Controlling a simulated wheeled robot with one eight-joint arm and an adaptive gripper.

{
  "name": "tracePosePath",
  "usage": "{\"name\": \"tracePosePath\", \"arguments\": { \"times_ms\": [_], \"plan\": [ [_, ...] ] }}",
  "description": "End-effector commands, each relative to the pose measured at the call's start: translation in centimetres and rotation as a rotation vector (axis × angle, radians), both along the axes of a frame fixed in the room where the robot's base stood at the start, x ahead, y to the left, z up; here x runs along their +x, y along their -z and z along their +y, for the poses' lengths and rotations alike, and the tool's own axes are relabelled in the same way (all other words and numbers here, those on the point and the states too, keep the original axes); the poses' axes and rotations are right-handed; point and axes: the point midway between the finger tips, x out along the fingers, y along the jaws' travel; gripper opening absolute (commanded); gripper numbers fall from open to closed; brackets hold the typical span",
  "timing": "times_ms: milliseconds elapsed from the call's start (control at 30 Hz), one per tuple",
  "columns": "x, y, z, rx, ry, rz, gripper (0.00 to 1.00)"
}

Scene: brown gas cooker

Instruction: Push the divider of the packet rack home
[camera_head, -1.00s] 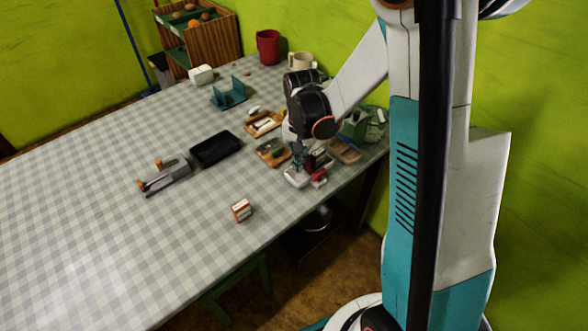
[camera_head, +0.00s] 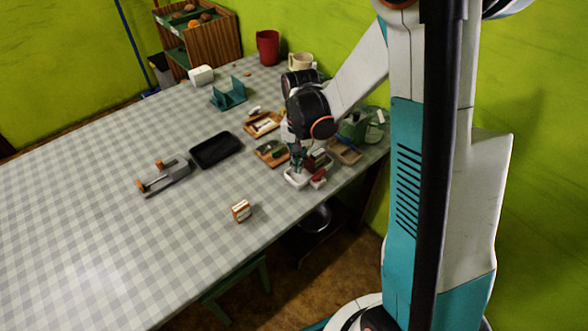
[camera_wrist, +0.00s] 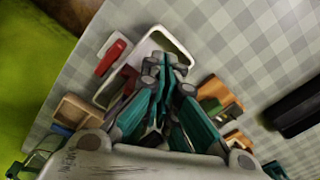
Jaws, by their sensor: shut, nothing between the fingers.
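My gripper (camera_head: 296,166) is shut and empty, pointing down at the front right of the table. In the wrist view its closed fingertips (camera_wrist: 165,62) are over the near edge of a white open-topped holder (camera_wrist: 172,38), which also shows in the head view (camera_head: 294,179). Beside it is a white-edged holder with red and green pieces (camera_head: 318,160), seen partly behind the fingers in the wrist view. One of these seems to be the packet rack; I cannot tell its divider apart. A small red and white packet (camera_head: 318,181) lies close by, its red side (camera_wrist: 112,57) at the wrist view's left.
Wooden trays (camera_head: 272,153) with small items stand close behind. A black tray (camera_head: 216,149), a grey tool with orange ends (camera_head: 164,177) and a small red and white box (camera_head: 241,210) lie to the left. The table's edge is close; its left part is clear.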

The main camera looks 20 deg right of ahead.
Motion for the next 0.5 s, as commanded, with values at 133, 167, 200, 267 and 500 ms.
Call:
{"name": "tracePosePath", "arguments": {
  "times_ms": [133,167,200,267,500],
  "plan": [
    [0.0,-1.4,0.0,0.000,0.000,0.000,0.00],
    [0.0,-1.7,0.0,0.000,0.000,0.000,0.00],
    [0.0,-2.0,0.0,0.000,0.000,0.000,0.00],
    [0.0,-2.5,0.0,0.000,0.000,0.000,0.00],
    [0.0,-4.4,0.0,0.000,-0.001,0.000,0.00]
  ]
}}
